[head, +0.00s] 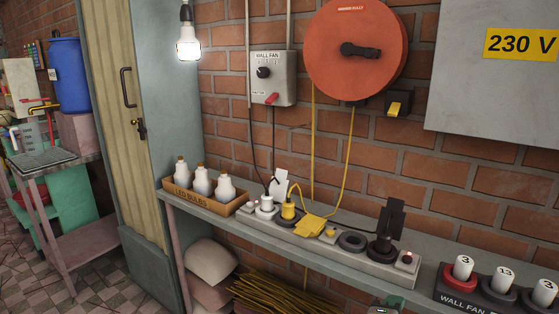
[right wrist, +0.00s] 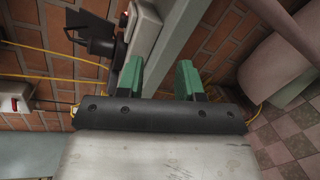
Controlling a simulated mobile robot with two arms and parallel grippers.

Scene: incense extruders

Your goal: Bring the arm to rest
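My right gripper (right wrist: 158,80) shows in the right wrist view with its two green fingers apart. Nothing is held between them. The grey shelf edge (right wrist: 178,45) runs beyond the fingers, and the end of the power strip (right wrist: 146,32) is near the left finger. Whether they touch cannot be told. In the head view the power strip (head: 345,261) lies on the shelf (head: 444,262), with white, yellow and black plugs in it. My left gripper is in neither view.
A box of LED bulbs (head: 203,205) stands at the shelf's left end. A wall fan block (head: 476,292) is at the right. A lit bulb (head: 188,48) hangs at upper left. Sacks (head: 210,270) and incense sticks (head: 282,296) lie beneath the shelf. An orange reel (head: 356,50) is on the brick wall.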

